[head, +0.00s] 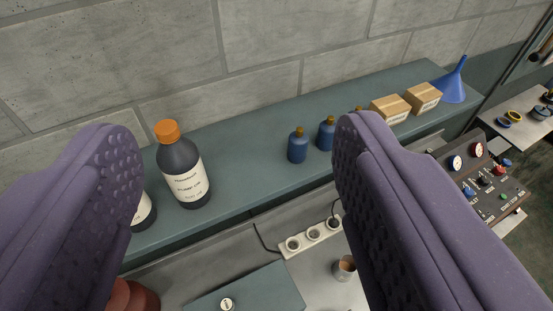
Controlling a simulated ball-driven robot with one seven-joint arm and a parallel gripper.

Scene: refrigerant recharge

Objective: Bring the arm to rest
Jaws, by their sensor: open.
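My gripper (222,165) shows in the head view as two purple padded fingers, one on the left and one on the right. The fingers are wide apart and nothing is held between them. Between them, beyond, a dark bottle with an orange cap (183,172) stands upright on a grey-green shelf (254,189). I cannot judge the exact distance from fingers to bottle. The left finger partly hides a second labelled bottle (143,213).
Small blue bottles (297,147), two cardboard boxes (390,109) and a blue funnel (453,84) stand along the shelf. Below are a socket strip (313,234), a cup (344,268) and a control panel (487,182). A block wall (280,35) closes off the back.

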